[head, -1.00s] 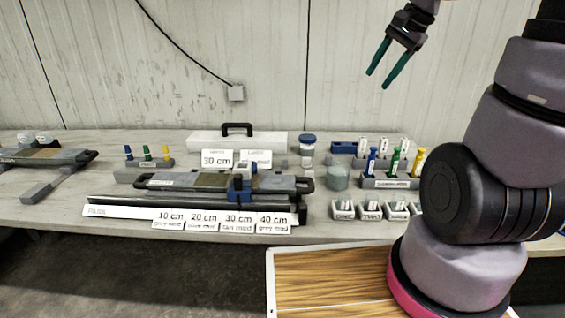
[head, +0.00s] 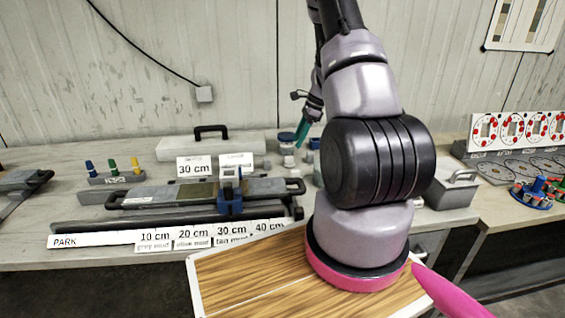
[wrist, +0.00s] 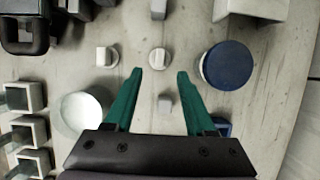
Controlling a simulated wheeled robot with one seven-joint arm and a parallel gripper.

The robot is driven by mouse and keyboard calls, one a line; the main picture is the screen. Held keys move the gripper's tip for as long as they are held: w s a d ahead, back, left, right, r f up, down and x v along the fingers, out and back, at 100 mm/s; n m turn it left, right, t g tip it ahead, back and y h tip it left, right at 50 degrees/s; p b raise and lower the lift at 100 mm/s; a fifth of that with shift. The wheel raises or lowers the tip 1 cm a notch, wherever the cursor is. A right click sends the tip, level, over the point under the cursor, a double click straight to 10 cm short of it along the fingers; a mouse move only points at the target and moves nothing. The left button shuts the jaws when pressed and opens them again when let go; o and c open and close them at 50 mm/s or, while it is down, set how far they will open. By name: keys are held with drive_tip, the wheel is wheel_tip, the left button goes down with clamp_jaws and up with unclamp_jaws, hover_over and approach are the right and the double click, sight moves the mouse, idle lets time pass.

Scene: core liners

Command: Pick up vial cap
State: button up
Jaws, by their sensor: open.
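My gripper (wrist: 153,75) is open and empty, its two teal fingers pointing down over the bench. It also shows in the head view (head: 301,134), close to the jar with the blue lid. A small pale round piece (wrist: 158,58) with a raised middle lies just beyond and between the fingertips; it may be the vial cap, but I cannot tell for sure. A similar piece (wrist: 107,57) lies to its left. The round blue lid (wrist: 228,65) is right of the fingers.
A pale round jar (wrist: 82,112) stands left of the fingers, and a small grey block (wrist: 165,103) lies between them. Square grey holders (wrist: 28,130) line the left edge. A white case (head: 210,145) and the core tray (head: 170,193) are on the bench.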

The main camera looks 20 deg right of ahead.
sight(290, 156)
drive_tip(key=x, duration=0.8)
drive_tip(key=shift+w+a+f, duration=0.15)
drive_tip(key=shift+f, duration=0.15)
clamp_jaws()
